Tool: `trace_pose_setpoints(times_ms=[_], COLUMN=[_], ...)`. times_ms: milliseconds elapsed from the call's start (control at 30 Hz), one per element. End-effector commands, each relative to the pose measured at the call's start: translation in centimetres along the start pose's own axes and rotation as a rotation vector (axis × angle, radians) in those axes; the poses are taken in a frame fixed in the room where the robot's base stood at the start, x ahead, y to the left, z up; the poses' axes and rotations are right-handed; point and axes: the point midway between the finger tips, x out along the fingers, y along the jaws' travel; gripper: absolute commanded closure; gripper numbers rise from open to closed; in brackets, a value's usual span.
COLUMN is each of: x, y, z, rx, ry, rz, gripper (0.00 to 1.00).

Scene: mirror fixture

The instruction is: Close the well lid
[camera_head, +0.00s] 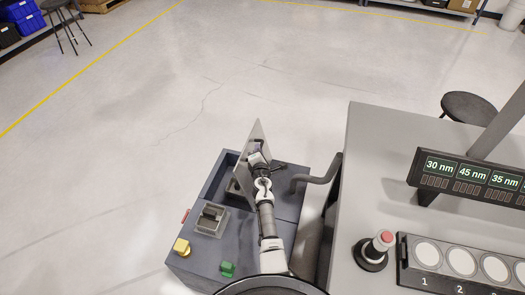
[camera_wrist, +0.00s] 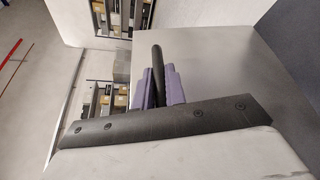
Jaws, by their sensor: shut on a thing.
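The well lid (camera_head: 259,131) is a grey metal plate standing steeply raised, nearly upright, over the dark well opening in the grey box (camera_head: 286,205). My gripper (camera_head: 258,160) is at the lid's face on its right side. In the wrist view the purple finger pads of my gripper (camera_wrist: 162,88) are closed around a black bar handle (camera_wrist: 157,60) on the lid. The broad grey lid surface (camera_wrist: 222,75) fills the middle right there. My arm hides part of the box top and the lower part of the lid.
A square fixture (camera_head: 210,220), a yellow knob (camera_head: 181,246) and a green knob (camera_head: 227,268) sit on the box. A curved dark handle (camera_head: 318,179) lies between box and grey bench (camera_head: 390,150).

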Motion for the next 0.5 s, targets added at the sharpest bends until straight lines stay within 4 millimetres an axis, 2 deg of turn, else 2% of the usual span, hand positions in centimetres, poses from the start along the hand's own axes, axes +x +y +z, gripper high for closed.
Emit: trace_pose_setpoints(times_ms=[333,500], x=[0.9,1.6], y=[1.1,1.6], z=[-2.2,-4.0], rx=[-0.103,-0.185], ry=[0.002,0.003], rz=[-0.042,-0.074], gripper=[1.0,1.0])
